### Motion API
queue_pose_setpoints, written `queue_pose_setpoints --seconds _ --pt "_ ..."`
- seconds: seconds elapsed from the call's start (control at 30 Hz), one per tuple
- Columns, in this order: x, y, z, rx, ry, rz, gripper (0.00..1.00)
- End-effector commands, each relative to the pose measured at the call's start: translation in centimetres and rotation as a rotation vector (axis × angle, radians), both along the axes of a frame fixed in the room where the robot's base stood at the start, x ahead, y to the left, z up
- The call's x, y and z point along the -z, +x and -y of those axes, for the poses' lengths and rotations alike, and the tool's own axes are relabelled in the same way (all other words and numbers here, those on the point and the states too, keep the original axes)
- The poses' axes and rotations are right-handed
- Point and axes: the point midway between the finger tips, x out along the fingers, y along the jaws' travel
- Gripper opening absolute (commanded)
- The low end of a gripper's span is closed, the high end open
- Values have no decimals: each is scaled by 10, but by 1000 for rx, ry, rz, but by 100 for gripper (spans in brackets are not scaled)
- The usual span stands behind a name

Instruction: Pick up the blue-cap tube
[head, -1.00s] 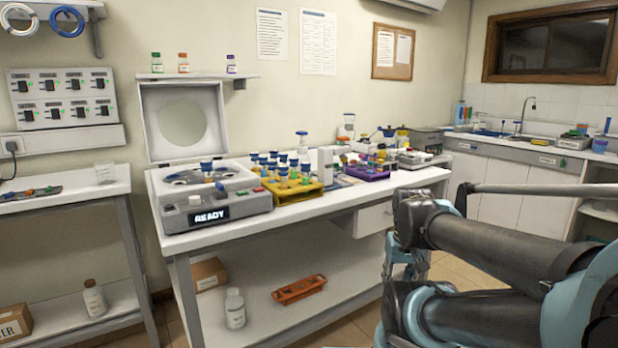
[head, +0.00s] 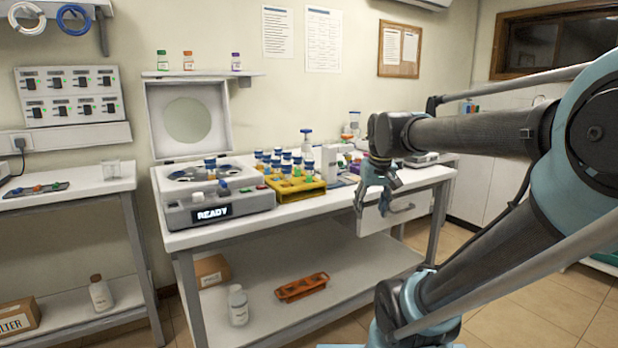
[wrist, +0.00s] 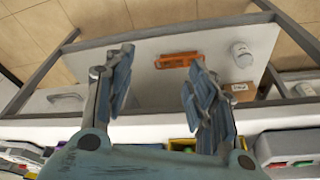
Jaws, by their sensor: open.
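Several blue-cap tubes (head: 287,162) stand upright in a yellow rack (head: 300,194) on the white bench. Another blue-cap tube (head: 210,164) stands up from the open centrifuge (head: 213,207), whose display reads READY. My gripper (head: 371,207) is open and empty, pointing down in front of the bench, to the right of the rack. In the wrist view my gripper's fingers (wrist: 160,62) are spread apart with nothing between them. Part of the yellow rack (wrist: 183,144) shows there beyond the palm; the palm hides most of it.
A white device (head: 332,166) stands right of the rack, and my arm partly covers the items behind it. A drawer (head: 395,214) is under the bench. The lower shelf holds an orange rack (head: 302,288), a white bottle (head: 237,306) and a cardboard box (head: 211,271).

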Motion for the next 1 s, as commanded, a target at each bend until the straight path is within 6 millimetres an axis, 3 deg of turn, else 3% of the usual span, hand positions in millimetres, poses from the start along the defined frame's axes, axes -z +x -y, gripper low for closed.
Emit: queue_pose_setpoints --seconds 0.03,0.2,0.5,0.63,0.8,1.0 --pt "-18 19 -10 -21 2 9 51" --pt "-72 78 -45 -82 11 44 51" --pt "-148 171 -122 -185 29 102 51" --pt "-167 197 -148 -215 37 120 51" --pt "-179 214 -167 -234 42 131 51" --pt "-164 224 -173 -237 42 133 51"
